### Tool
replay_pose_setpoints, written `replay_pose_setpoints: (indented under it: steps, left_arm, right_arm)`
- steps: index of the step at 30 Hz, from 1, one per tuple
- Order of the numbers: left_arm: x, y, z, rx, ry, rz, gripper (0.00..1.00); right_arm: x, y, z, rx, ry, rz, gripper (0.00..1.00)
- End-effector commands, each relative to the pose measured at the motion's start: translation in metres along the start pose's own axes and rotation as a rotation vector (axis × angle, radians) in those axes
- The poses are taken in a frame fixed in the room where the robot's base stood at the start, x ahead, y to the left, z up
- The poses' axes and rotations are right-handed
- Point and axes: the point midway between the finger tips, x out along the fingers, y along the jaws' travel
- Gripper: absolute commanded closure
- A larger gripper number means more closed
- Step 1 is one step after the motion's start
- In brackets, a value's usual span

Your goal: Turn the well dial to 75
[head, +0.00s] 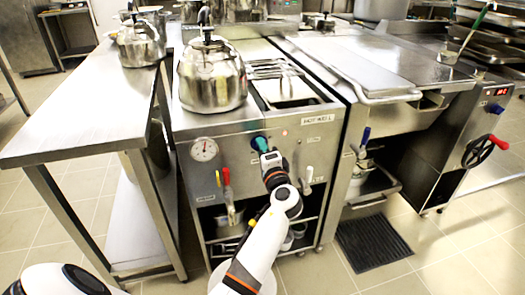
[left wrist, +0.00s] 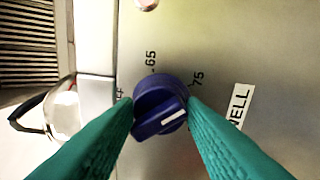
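The well dial (left wrist: 158,97) is a blue-purple knob on the steel front panel, seen close up in the left wrist view. Its white pointer line (left wrist: 173,117) points right and slightly up, below the printed 75 (left wrist: 197,78). The 65 mark (left wrist: 151,58) is above the knob. My left gripper (left wrist: 161,103) has one teal fingertip against each side of the knob and is shut on it. The right finger hides part of the scale. In the head view, my left gripper (head: 262,148) reaches the panel and covers most of the dial. My right gripper is out of view.
A large kettle-like pot (head: 212,78) stands on the unit above the panel. A round gauge (head: 204,150) and red-handled valve (head: 227,178) are left of the dial. A white-handled valve (head: 308,176) is to its right. A steel table (head: 85,105) stands at left.

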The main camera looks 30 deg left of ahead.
Motion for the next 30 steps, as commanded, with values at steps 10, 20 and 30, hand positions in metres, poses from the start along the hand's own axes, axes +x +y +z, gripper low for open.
replay_pose_setpoints:
  steps: [10, 20, 30]
  left_arm:
    - [0.000, 0.000, 0.000, -0.001, -0.001, 0.000, 0.42]
    - [-0.034, -0.001, 0.000, -0.002, -0.002, -0.003, 0.42]
    - [-0.102, -0.001, 0.000, -0.001, -0.001, -0.003, 0.42]
  right_arm:
    - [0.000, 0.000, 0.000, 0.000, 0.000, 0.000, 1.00]
    - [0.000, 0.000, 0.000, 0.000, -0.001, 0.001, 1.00]
    - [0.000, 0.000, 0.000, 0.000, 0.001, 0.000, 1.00]
